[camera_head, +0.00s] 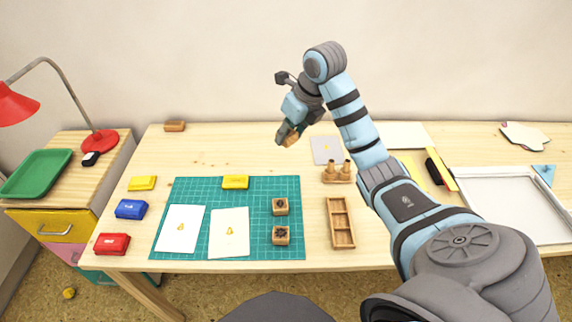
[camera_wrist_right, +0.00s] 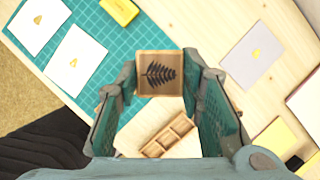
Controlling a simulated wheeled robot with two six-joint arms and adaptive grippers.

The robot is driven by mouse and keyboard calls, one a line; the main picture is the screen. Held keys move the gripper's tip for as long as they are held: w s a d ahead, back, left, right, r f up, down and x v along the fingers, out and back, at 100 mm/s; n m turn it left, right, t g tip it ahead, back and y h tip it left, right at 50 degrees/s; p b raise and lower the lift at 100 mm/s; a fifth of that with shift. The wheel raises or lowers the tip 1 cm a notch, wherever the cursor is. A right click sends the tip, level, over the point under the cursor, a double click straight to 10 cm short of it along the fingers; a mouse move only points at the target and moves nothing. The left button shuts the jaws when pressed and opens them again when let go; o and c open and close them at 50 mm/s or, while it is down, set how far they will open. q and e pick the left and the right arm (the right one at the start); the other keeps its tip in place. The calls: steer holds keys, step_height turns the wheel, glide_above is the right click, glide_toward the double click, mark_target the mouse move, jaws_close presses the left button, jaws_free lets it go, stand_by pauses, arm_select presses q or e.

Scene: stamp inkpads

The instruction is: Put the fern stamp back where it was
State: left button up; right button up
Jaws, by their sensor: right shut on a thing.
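The fern stamp (camera_wrist_right: 160,73) is a wooden block with a dark fern design on the face turned to the right wrist camera. My right gripper (camera_wrist_right: 163,88) is shut on it, with one finger on each side. In the head view, my right gripper (camera_head: 291,126) holds the stamp (camera_head: 287,135) in the air above the back of the table. The wooden compartment tray (camera_head: 340,223) lies right of the green mat and looks empty; it also shows below the stamp in the wrist view (camera_wrist_right: 170,135). My left gripper is not in view.
Two wooden stamps (camera_head: 280,206) (camera_head: 281,236) sit on the green mat (camera_head: 265,190) beside two printed cards (camera_head: 181,229) (camera_head: 229,233). A yellow inkpad (camera_head: 236,182) lies at the mat's back edge; yellow, blue and red pads stand left. A pegged wooden holder (camera_head: 338,174) stands behind the tray.

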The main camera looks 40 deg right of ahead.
steer(key=b, duration=0.7)
glide_above(284, 188)
steer(key=s, duration=0.2)
step_height(284, 188, down, 9)
steer(key=f+b, duration=0.1)
steer(key=f, duration=0.9)
steer(key=shift+w+d+f+b, duration=0.1)
steer(key=shift+w+f+b, duration=0.15)
steer(key=shift+b, duration=0.1)
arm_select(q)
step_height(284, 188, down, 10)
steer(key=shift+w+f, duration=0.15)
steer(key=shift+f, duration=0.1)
arm_select(e)
steer(key=shift+r, duration=0.1)
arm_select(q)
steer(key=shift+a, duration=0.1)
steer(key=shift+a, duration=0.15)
arm_select(e)
steer(key=o, duration=1)
steer(key=shift+c, duration=0.2)
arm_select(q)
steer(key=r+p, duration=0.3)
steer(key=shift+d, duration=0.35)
arm_select(e)
steer(key=v, duration=1.2)
